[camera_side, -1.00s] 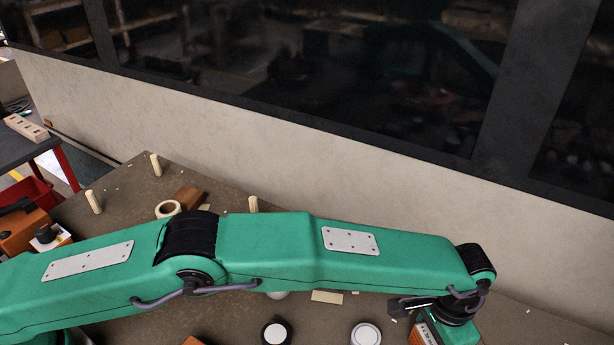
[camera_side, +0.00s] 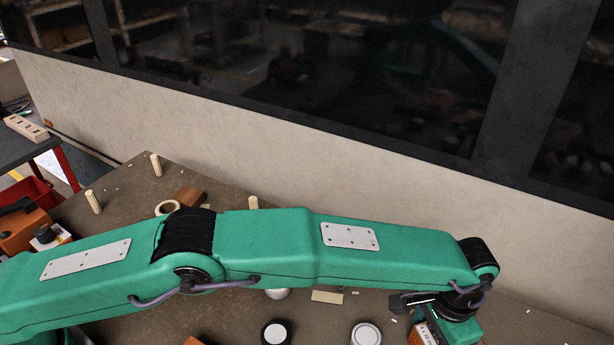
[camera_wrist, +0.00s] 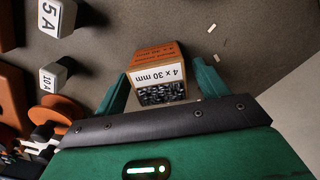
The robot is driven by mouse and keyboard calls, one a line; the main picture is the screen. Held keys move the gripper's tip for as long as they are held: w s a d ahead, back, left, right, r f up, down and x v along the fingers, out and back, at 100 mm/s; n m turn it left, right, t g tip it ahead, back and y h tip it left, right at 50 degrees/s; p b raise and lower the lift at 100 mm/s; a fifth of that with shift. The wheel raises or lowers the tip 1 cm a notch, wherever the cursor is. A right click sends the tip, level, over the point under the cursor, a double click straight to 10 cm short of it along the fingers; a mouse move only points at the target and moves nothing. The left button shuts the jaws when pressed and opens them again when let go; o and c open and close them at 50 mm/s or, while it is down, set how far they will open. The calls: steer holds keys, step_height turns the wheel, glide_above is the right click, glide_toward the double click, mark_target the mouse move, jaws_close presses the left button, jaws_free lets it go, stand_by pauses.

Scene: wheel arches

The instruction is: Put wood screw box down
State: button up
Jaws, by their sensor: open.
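The wood screw box (camera_wrist: 158,72) is an orange-brown box with a white label reading 4 x 30 mm and dark screws showing at its near end. It sits on the brown worktop between the green fingers of my gripper (camera_wrist: 162,72). The fingers are spread, with a visible gap on each side of the box. In the side view my gripper (camera_side: 437,312) is at the lower right, and the box (camera_side: 424,335) shows partly below it, cut by the frame edge.
White-labelled boxes marked 5 A (camera_wrist: 57,16) and 10 A (camera_wrist: 52,78) stand left in the wrist view. Two round white-topped items (camera_side: 275,333) (camera_side: 366,334) stand left of my gripper in the side view. A pale wall (camera_side: 400,185) runs behind the worktop.

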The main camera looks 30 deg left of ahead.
step_height(320, 180, up, 11)
stand_by(0.5)
stand_by(0.5)
